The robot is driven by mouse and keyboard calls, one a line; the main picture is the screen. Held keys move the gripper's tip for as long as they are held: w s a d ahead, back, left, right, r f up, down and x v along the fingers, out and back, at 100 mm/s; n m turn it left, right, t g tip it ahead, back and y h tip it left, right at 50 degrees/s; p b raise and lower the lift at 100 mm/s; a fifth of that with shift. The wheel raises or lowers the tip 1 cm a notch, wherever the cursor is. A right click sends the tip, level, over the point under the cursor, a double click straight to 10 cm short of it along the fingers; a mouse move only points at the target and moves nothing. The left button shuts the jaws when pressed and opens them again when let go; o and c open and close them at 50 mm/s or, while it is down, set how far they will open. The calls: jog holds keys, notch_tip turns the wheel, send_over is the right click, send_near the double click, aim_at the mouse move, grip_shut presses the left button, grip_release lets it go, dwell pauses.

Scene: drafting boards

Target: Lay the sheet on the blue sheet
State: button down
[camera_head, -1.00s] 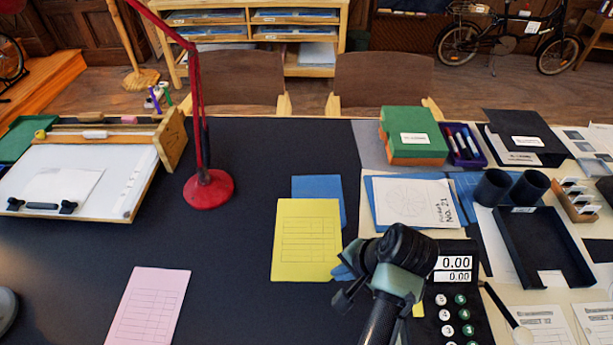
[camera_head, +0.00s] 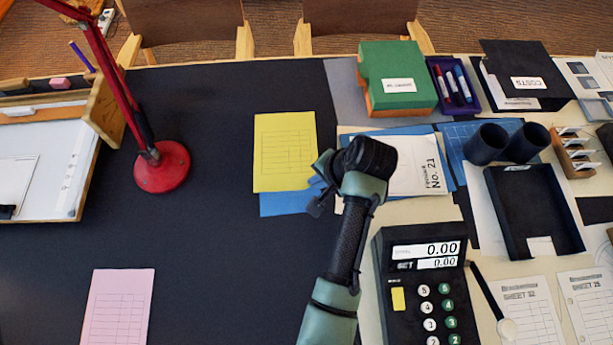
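A yellow sheet (camera_head: 284,150) with a printed table lies over a blue sheet (camera_head: 284,204) on the dark desk mat. The blue sheet shows along the yellow sheet's lower edge and lower right; the rest of it is hidden. My gripper (camera_head: 316,192) is at the lower right corner of the two sheets, with my arm reaching up from the bottom of the view. Its fingers are mostly hidden behind the wrist, so I cannot tell whether they are shut or touch the yellow sheet. A pink sheet (camera_head: 118,305) lies apart at the lower left.
A red lamp base (camera_head: 162,168) stands left of the sheets, beside a whiteboard tray (camera_head: 45,165). A calculator (camera_head: 425,290), the No. 21 paper (camera_head: 416,170) and a green box (camera_head: 397,72) are on the right. The mat between pink and yellow sheets is clear.

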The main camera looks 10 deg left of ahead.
aim_at(310, 195)
jog(key=shift+f+b, duration=0.3)
jog(key=shift+f, duration=2.9)
jog(key=c, duration=1.4)
grip_release()
